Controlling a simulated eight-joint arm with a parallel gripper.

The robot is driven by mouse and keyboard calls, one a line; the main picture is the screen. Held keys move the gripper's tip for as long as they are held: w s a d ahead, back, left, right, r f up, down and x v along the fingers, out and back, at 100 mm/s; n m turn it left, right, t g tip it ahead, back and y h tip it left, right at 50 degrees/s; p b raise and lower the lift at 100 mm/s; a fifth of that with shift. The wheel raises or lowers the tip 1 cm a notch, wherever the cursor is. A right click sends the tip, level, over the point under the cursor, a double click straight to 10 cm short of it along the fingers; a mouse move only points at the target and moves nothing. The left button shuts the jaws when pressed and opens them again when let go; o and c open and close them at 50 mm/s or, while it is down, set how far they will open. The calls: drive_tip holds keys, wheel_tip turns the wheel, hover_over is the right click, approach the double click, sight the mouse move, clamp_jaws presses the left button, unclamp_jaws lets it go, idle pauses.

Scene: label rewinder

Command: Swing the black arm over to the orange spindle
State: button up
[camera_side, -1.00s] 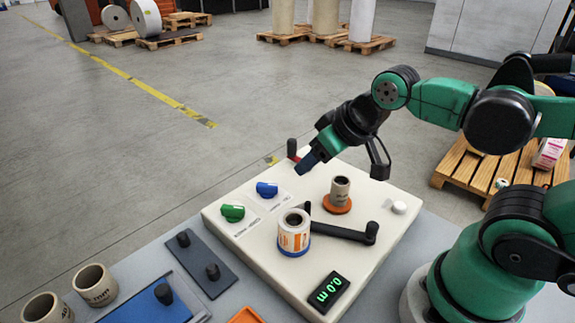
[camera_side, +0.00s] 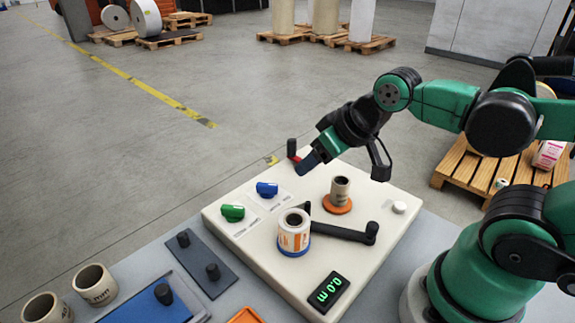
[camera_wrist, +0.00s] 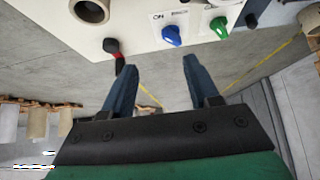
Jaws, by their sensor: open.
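The black arm (camera_side: 342,231) lies low over the cream panel, its pivot at the right end. Its left end reaches beside the label roll (camera_side: 293,232) on the blue spindle (camera_side: 294,251), where a short black post stands; the roll hides part of that end. The orange spindle (camera_side: 337,204) sits behind the black arm and carries a brown core (camera_side: 340,188). A brown core (camera_wrist: 90,10) also shows at the top of the wrist view. My gripper (camera_side: 306,164) is open and empty above the panel's back edge, left of the orange spindle. Its fingers (camera_wrist: 155,75) are apart in the wrist view.
A red lever with a black grip (camera_side: 292,150) stands near my gripper at the panel's back edge. A blue knob (camera_side: 267,189) and a green knob (camera_side: 232,212) are at left. A display (camera_side: 328,292) reads 0.0 m. A white button (camera_side: 399,207) is at right.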

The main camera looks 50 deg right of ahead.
sight(373, 225)
drive_tip(key=s+n+g, duration=0.2)
drive_tip(key=s+n, duration=0.1)
drive_tip(key=n, duration=0.1)
drive_tip(key=s+d+f+n+g, duration=0.1)
drive_tip(key=s+n+g, duration=0.1)
drive_tip(key=s+n, duration=0.1)
drive_tip(key=s+f+n+g, duration=0.1)
drive_tip(key=s+n+g, duration=0.1)
drive_tip(key=n, duration=0.3)
drive_tip(key=shift+s+d+f+n+g, duration=0.1)
drive_tip(key=shift+s+d+n+g, duration=0.1)
drive_tip(key=shift+s, duration=0.15)
drive_tip(key=shift+s+d+f+n+g, duration=0.1)
drive_tip(key=shift+s+n, duration=0.1)
drive_tip(key=shift+s, duration=0.1)
drive_tip(key=shift+s+n+g, duration=0.3)
drive_tip(key=shift+s+n, duration=0.25)
drive_tip(key=shift+n, duration=0.15)
drive_tip(key=shift+f, duration=2.7)
clamp_jaws()
